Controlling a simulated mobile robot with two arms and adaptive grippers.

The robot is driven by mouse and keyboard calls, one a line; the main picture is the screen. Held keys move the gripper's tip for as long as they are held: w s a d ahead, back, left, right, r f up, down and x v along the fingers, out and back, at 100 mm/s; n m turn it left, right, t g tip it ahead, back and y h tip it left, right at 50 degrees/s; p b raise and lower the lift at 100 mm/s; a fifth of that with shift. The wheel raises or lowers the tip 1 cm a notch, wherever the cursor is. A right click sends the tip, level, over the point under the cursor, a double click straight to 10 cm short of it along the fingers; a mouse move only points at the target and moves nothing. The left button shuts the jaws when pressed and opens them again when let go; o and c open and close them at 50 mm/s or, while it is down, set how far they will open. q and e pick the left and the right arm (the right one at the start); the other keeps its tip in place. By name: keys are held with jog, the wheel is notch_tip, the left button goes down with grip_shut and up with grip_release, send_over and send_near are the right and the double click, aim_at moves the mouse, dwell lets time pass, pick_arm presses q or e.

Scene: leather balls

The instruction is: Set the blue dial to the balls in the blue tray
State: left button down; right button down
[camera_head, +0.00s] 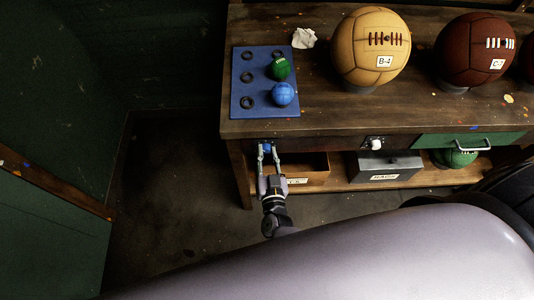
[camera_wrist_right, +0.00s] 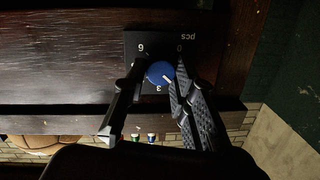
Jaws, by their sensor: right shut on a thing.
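The blue tray (camera_head: 238,84) lies on the left end of the bench top and has several dark ring holders. A green ball (camera_head: 279,69) and a blue ball (camera_head: 282,94) sit in its right column; the other rings look empty. The blue dial (camera_head: 267,147) is on the bench front below the tray. In the right wrist view the dial (camera_wrist_right: 158,70) has a plate marked 0, 3, 6 and "pcs"; its white mark points between 0 and 3. My right gripper (camera_head: 267,150) is shut on the dial, a finger at each side. My left gripper is not in view.
A tan ball marked B-4 (camera_head: 371,47) and a maroon ball marked C-7 (camera_head: 475,49) stand on the bench. A white knob (camera_head: 375,143) and a green drawer (camera_head: 468,141) are to the right. Below are a wooden box (camera_head: 306,167) and a grey metal box (camera_head: 385,165).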

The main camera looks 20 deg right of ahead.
jog(key=c, duration=1.3)
grip_release()
jog(key=shift+s, duration=0.1)
jog(key=v, duration=1.1)
jog(key=shift+s+a, duration=0.15)
jog(key=shift+s, duration=0.2)
